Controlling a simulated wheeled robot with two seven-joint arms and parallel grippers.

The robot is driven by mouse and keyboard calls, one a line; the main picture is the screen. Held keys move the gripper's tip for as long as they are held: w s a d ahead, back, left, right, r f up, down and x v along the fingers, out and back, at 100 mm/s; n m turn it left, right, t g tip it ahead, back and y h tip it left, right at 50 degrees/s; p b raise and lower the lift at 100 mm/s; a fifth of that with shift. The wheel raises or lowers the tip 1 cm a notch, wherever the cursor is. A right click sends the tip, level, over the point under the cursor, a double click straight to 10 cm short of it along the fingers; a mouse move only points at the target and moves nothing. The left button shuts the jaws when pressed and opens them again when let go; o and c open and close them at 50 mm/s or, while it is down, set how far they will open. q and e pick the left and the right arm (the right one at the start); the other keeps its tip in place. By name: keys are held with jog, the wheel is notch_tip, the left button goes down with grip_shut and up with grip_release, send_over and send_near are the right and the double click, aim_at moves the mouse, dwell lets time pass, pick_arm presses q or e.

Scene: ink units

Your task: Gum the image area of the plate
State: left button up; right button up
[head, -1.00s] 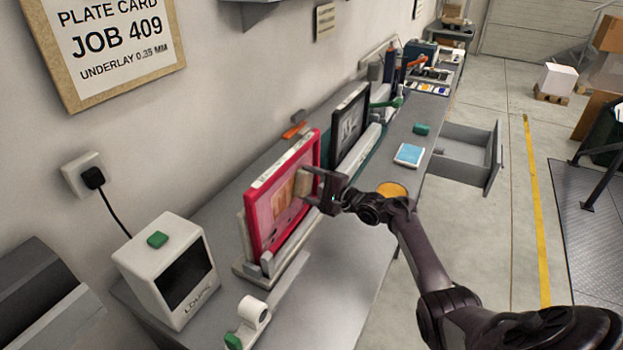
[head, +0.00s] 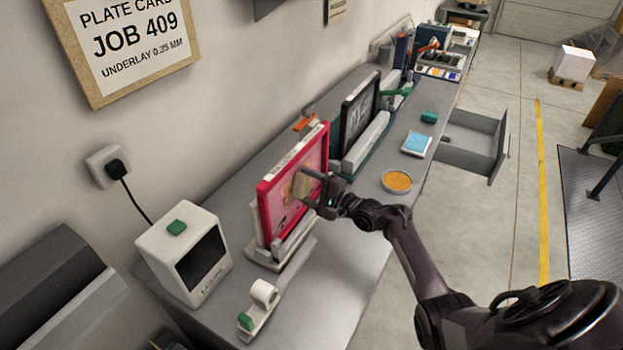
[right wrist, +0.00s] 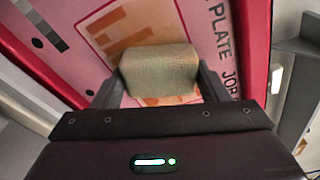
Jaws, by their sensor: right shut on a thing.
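The plate (head: 285,207) is pink with a red frame and stands upright, leaning back in a grey stand on the bench. Its face fills much of the right wrist view (right wrist: 75,62), with orange image blocks (right wrist: 125,25) and printed lettering at the right. My right gripper (head: 318,188) is shut on a tan sponge (right wrist: 160,70), which is at the plate's image area; whether it presses on the surface I cannot tell. The sponge hides part of the image. A round dish of orange-brown gum (head: 397,180) sits on the bench right of the plate. My left gripper is out of view.
A dark framed plate (head: 358,115) stands behind the red one. A white box with a dark screen (head: 185,255) and a tape dispenser (head: 260,300) are at the near left. A blue pad (head: 416,144) lies near an open drawer (head: 475,145).

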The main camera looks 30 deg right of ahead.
aim_at(283, 197)
jog(key=shift+s+a+f, duration=0.1)
jog(key=shift+s+a, duration=0.3)
jog(key=shift+a, duration=0.3)
jog(key=shift+s+a+r, duration=0.1)
jog(key=shift+s+a, duration=0.35)
jog(key=shift+a, duration=0.25)
jog(key=shift+s+a+f, duration=0.1)
jog(key=shift+s+a, duration=0.3)
jog(key=shift+a, duration=0.3)
jog(key=shift+s+a, duration=0.3)
jog(key=shift+a, duration=0.2)
jog(key=shift+s+a, duration=0.25)
jog(key=shift+a, duration=0.2)
jog(key=shift+d, duration=0.1)
jog(key=shift+s+d, duration=0.35)
jog(key=shift+s, duration=0.3)
jog(key=shift+d+v, duration=0.25)
jog(key=shift+v, duration=1.9)
jog(key=shift+f, duration=0.1)
jog(key=v, duration=0.3)
jog(key=shift+w+d, duration=0.15)
jog(key=shift+f, duration=0.15)
